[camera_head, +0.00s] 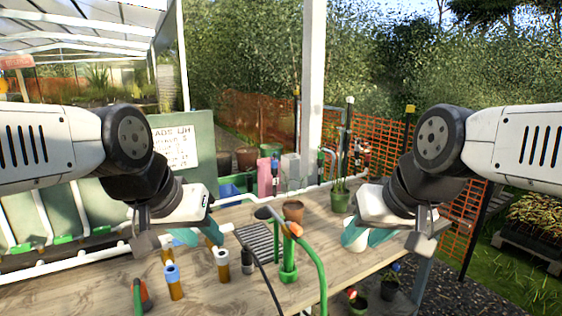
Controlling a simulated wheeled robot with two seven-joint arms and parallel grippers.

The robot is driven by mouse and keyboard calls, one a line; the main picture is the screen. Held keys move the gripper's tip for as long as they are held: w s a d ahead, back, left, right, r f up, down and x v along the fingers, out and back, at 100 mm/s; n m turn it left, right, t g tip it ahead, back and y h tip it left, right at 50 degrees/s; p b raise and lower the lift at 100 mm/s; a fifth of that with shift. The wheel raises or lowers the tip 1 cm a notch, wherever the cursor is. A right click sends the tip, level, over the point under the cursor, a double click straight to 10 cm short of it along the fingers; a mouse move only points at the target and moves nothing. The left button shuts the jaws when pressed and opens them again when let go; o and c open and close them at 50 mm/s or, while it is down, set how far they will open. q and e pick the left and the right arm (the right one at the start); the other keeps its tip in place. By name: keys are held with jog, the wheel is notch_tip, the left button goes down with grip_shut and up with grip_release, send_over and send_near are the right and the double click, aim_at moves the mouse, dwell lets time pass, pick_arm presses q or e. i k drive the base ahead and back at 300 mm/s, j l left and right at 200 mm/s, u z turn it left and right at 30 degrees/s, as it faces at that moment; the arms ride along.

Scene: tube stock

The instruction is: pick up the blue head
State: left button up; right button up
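A blue head (172,271) sits on top of an upright amber cylinder (174,288) on the wooden table, left of centre. Its full shape is too small to tell. My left gripper (199,234) hangs above and behind it, apart from it, with its two teal fingers spread and nothing seen between them. My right gripper (367,238) is over the right side of the table, far from the blue head, with its teal fingers apart. A white rounded object (352,230) shows beside its fingers; I cannot tell whether they touch.
Another amber cylinder with a white top (223,265) stands right of the blue head. An orange-and-green piece (140,294) is at the front left. A green hose with an orange nozzle (312,260) arches up mid-table. A terracotta pot (293,210) stands behind. Bare wood (215,298) lies in front.

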aim_at(274, 163)
jog(key=i+l+u, duration=0.1)
jog(key=i+l, duration=0.35)
jog(key=l, duration=0.3)
jog(key=i+l+u, duration=0.15)
jog(key=l, duration=0.25)
jog(key=i+u, duration=0.1)
jog(key=u, duration=1.6)
